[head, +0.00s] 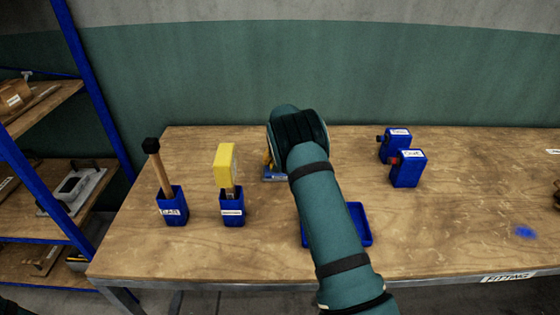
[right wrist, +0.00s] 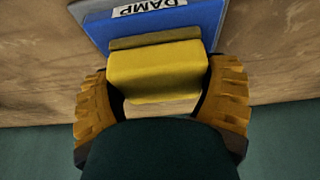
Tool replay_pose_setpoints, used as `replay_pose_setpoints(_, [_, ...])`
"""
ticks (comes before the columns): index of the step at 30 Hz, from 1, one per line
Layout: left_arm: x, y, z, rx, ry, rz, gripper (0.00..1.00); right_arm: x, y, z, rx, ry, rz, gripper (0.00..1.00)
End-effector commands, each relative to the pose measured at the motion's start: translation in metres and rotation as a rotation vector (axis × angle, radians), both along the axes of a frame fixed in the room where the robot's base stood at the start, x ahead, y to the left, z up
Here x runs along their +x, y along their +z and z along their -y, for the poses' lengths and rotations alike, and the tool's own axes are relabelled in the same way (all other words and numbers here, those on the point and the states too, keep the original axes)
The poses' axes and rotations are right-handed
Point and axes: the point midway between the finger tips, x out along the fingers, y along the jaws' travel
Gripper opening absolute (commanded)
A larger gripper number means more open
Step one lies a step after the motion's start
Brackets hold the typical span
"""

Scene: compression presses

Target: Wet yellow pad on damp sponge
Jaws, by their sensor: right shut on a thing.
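In the right wrist view, a yellow pad (right wrist: 155,75) sits between the two ochre fingers of my right gripper (right wrist: 163,82), which is shut on it. The blue damp sponge (right wrist: 185,22), with a label reading DAMP, lies just beyond the pad. The pad's far edge overlaps the blue surface; I cannot tell whether they touch. In the head view, my right gripper (head: 268,160) is low over the table and mostly hidden behind my arm. Only a bit of the blue sponge (head: 275,178) shows below it. My left gripper is not in view.
On the wooden table (head: 450,220), a blue holder (head: 232,212) bears a yellow-headed tool (head: 226,165). Left of it, another blue holder (head: 172,208) bears a wooden-handled tool. A blue tray (head: 358,225) is partly behind my arm. Two blue containers (head: 407,170) (head: 396,143) stand right.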

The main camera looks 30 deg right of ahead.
Motion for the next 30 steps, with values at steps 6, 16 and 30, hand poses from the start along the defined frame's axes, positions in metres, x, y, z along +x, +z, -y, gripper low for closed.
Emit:
replay_pose_setpoints(6, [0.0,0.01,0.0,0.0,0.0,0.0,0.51,0.001,0.02,0.0,0.0,0.0,0.005,0.49])
replay_pose_setpoints(16, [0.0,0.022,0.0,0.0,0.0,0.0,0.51,0.001,0.044,0.0,-0.001,0.002,0.005,0.49])
replay_pose_setpoints(30, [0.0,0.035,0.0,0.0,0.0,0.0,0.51,0.001,0.069,0.0,-0.001,0.001,0.005,0.49])
